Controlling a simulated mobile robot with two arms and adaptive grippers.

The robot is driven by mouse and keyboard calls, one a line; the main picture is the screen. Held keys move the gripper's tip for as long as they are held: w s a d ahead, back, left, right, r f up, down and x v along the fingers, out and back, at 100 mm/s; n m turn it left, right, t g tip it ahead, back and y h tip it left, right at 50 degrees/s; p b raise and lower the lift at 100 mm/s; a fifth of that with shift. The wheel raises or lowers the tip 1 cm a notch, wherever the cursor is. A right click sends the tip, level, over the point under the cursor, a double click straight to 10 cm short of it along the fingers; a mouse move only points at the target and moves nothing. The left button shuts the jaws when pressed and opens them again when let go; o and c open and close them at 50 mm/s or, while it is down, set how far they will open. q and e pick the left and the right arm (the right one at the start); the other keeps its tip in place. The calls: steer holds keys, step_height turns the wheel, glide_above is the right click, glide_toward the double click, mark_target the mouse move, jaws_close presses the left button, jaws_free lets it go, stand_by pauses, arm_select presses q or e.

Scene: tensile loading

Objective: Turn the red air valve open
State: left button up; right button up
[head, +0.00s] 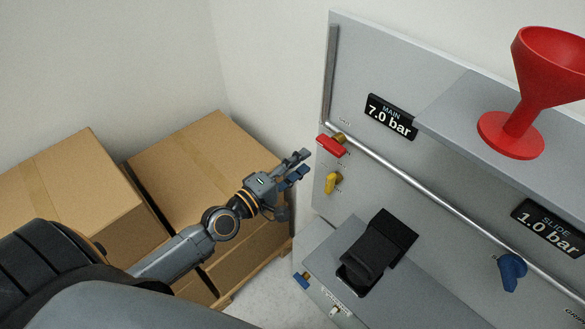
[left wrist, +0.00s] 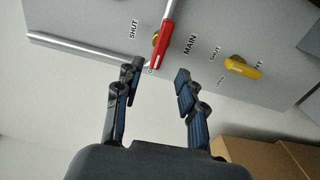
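The red air valve (head: 331,146) is a red lever on a brass body at the left end of the panel's pipe. In the left wrist view the red lever (left wrist: 160,46) lies just beyond the fingertips, between them in the picture, with a "SHUT" label to its left. My left gripper (head: 300,164) is open and empty, a short way left of the lever and apart from it. The left wrist view shows its two fingers (left wrist: 158,82) spread wide. My right gripper is not in view.
A yellow valve (head: 333,182) sits just below the red one. A grey panel (head: 450,205) carries a pipe, pressure displays and a blue valve (head: 512,271). A red funnel (head: 515,128) stands on the upper ledge. Cardboard boxes (head: 185,150) stand behind and beneath my left arm.

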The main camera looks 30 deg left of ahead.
arm_select(q)
steer(key=shift+v, duration=1.1)
steer(key=s+a+f+m+g+y, duration=0.2)
steer(key=s+f, duration=0.1)
steer(key=f, duration=0.9)
steer(key=s+a+f+m+g+y+b, duration=0.1)
steer(key=s+a+f+m+g, duration=0.15)
steer(key=f, duration=0.85)
steer(key=s+a+f+m+g+y, duration=0.2)
steer(key=s+f+m+g, duration=0.15)
steer(key=f, duration=0.85)
steer(key=s+d+f+m+g, duration=0.1)
steer(key=s+f+m+g, duration=0.1)
steer(key=s+f, duration=0.5)
steer(key=s+d+f+m+g, duration=0.2)
steer(key=s+f, duration=0.4)
steer(key=s, duration=0.7)
steer(key=s+d+f+m+g+y+b, duration=0.1)
steer(key=s+d+f+m+g, duration=0.1)
steer(key=s+f+m+g, duration=0.2)
steer(key=s+f, duration=0.3)
steer(key=s, duration=0.3)
steer(key=shift+s+f+m, duration=0.35)
steer(key=shift+s+m, duration=0.05)
steer(key=shift+d, duration=0.1)
